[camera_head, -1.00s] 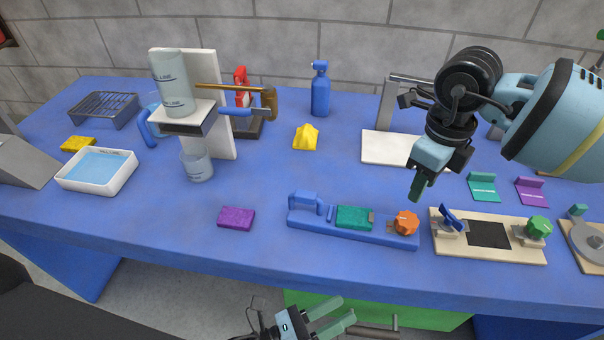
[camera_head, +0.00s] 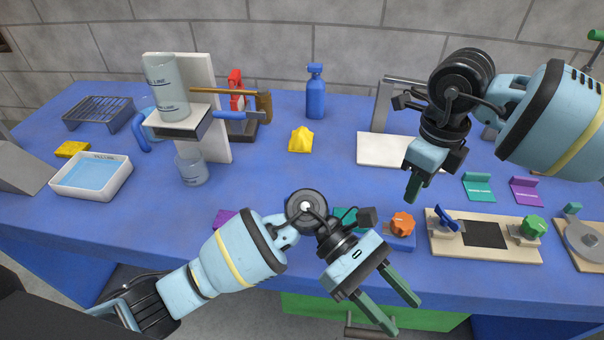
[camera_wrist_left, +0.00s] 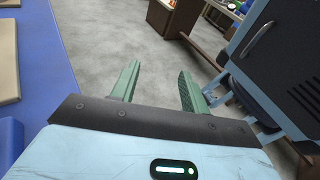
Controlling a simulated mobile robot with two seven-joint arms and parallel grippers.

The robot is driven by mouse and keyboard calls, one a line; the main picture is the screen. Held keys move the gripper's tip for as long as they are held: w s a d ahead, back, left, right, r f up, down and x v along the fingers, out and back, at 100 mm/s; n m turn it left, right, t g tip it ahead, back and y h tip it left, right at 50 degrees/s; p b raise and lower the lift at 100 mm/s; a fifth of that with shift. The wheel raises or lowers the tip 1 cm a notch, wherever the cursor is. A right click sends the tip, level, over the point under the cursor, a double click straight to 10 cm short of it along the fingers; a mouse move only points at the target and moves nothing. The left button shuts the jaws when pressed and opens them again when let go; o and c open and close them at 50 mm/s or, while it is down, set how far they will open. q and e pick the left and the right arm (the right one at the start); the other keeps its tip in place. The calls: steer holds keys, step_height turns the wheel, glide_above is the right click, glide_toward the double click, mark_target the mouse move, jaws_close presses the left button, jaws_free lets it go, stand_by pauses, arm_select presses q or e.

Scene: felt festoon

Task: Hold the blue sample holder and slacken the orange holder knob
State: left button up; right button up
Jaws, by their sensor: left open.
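The blue sample holder (camera_head: 398,241) lies near the table's front edge, mostly hidden behind my left arm in the head view. Its orange knob (camera_head: 402,224) shows at its right end. A bit of its teal block (camera_head: 345,216) shows past the arm. My left gripper (camera_head: 406,318) is open and empty, in front of the table edge and below the holder. In the left wrist view its fingers (camera_wrist_left: 160,88) point out over the grey floor. My right gripper (camera_head: 412,188) is above the table, up from the orange knob and not touching it; I cannot tell its opening.
A cream plate with a green knob (camera_head: 533,227) and a blue lever (camera_head: 447,217) lies right of the holder. A purple block (camera_head: 224,217) is partly behind my left arm. A yellow object (camera_head: 300,140) and a blue spray bottle (camera_head: 316,92) stand farther back. The table middle is clear.

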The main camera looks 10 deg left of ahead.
arm_select(q)
steer(key=w+a+n+t+y, duration=0.1)
steer(key=w, duration=0.1)
steer(key=w+a+n+t+y, duration=0.1)
steer(key=w+a, duration=0.1)
steer(key=w+a+f+t+y, duration=0.1)
steer(key=w+a+y, duration=0.1)
steer(key=w, duration=0.1)
steer(key=shift+f+n, duration=0.1)
steer(key=shift+n, duration=0.3)
steer(key=w+a+r+n+t+y, duration=0.1)
steer(key=w+a, duration=0.2)
steer(key=w+a+r+n+t+y, duration=0.1)
steer(key=w+a+n+y, duration=0.1)
steer(key=w+a, duration=0.1)
steer(key=w+a+r+n+t+y, duration=0.1)
steer(key=w+a+t, duration=0.1)
steer(key=w+a, duration=0.1)
steer(key=shift+w, duration=0.45)
steer(key=a+y, duration=0.1)
steer(key=w+a+r+t+y, duration=0.1)
steer(key=a, duration=0.1)
steer(key=w+a+y, duration=0.1)
steer(key=shift+a+r+t+y, duration=0.15)
steer(key=shift+r+t+y, duration=0.15)
steer(key=shift+r+y, duration=0.1)
steer(key=shift+a+r+m+y, duration=0.15)
steer(key=shift+a+m+y, duration=0.15)
steer(key=shift+y, duration=0.1)
steer(key=shift+f, duration=3.9)
